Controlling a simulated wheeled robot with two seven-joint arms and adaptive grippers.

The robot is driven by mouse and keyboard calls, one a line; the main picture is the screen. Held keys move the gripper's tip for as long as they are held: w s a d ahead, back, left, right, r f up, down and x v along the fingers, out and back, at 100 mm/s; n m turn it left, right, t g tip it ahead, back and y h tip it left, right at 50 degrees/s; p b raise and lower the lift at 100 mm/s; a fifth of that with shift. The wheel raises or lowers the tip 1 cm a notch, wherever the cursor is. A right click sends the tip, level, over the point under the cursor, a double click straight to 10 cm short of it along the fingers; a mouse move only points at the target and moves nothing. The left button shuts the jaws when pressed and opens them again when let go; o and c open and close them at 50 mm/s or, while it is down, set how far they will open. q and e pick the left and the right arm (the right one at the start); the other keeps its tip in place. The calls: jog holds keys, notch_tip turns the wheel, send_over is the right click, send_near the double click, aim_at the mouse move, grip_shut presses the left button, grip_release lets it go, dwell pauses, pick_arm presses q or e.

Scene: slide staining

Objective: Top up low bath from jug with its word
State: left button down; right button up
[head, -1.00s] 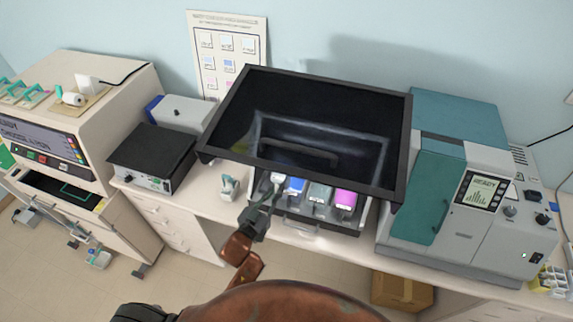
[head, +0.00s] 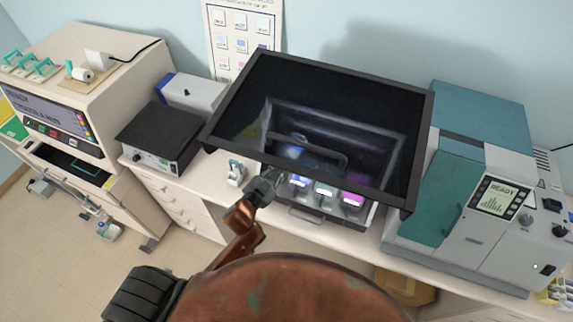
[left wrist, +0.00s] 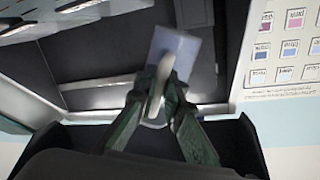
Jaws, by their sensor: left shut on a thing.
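A dark hooded station (head: 418,150) stands open at the front in the head view. At its front edge are containers with a blue label (head: 300,182), a grey-green one (head: 325,190) and a magenta one (head: 352,200). My left gripper (head: 268,185) is at the left end of this row, by the hood's lower edge. In the left wrist view it is shut on the pale handle of a bluish-white jug (left wrist: 188,48). The jug's word and the liquid levels cannot be read. My right gripper is not in view.
A small white and teal rack (head: 236,173) sits on the counter just left of my left gripper. A black-topped box (head: 158,138) is further left. A teal and grey machine reading READY (head: 455,195) stands close on the right.

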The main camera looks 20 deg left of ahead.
pick_arm(q)
jog(key=shift+a+r+m, duration=0.15)
jog(key=shift+m, duration=0.15)
jog(key=shift+s+a+m+p, duration=0.1)
jog(key=shift+m+p, duration=0.2)
jog(key=shift+p, duration=0.15)
jog(key=shift+a+m, duration=0.1)
jog(key=shift+m, duration=0.2)
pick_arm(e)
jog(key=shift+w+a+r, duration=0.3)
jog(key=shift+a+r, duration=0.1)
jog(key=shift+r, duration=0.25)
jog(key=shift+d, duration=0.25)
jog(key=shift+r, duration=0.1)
pick_arm(q)
jog(key=shift+p, duration=0.35)
jog(key=shift+a+m+y, duration=0.15)
jog(key=shift+m+y, duration=0.25)
jog(key=shift+m, duration=0.1)
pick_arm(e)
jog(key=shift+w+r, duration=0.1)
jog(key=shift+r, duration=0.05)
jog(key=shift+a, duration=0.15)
